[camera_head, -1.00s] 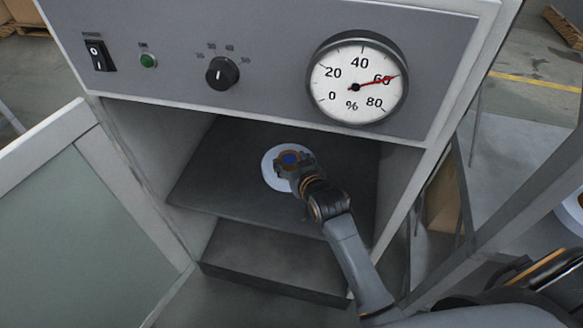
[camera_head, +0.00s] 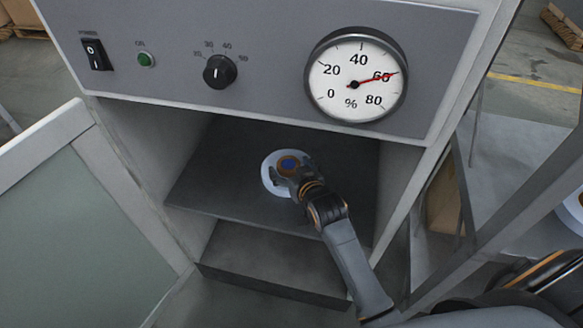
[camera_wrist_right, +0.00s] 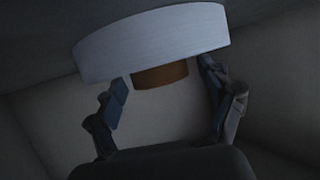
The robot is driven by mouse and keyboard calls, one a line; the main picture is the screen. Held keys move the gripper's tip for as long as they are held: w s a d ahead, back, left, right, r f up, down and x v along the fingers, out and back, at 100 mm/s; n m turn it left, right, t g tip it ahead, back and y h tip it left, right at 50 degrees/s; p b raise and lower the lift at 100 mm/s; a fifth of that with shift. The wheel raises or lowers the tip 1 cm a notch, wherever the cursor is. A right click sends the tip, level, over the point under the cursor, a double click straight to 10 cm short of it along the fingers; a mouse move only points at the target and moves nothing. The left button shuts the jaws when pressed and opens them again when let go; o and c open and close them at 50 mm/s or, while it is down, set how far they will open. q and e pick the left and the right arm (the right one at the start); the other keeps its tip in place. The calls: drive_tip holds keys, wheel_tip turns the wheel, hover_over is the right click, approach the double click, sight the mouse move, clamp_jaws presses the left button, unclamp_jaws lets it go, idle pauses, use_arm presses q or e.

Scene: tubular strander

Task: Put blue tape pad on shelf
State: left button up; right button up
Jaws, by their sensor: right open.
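My right gripper (camera_wrist_right: 165,90) is open there, one finger on each side of the brown core, with a gap between finger and core. My left gripper is not in view.
The cabinet's glass door (camera_head: 60,220) stands open at the left. Above the opening is a panel with a round gauge (camera_head: 355,75). A lower ledge (camera_head: 270,265) lies below the shelf. A grey rack (camera_head: 510,160) stands at the right, with part of another white disc at the picture's edge.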

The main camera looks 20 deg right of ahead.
drive_tip(key=shift+r, duration=0.2)
use_arm(q)
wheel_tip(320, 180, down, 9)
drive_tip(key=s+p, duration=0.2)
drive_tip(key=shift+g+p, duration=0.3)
drive_tip(key=shift+p, duration=0.05)
use_arm(e)
drive_tip(key=v, duration=1.2)
drive_tip(key=shift+f, duration=0.1)
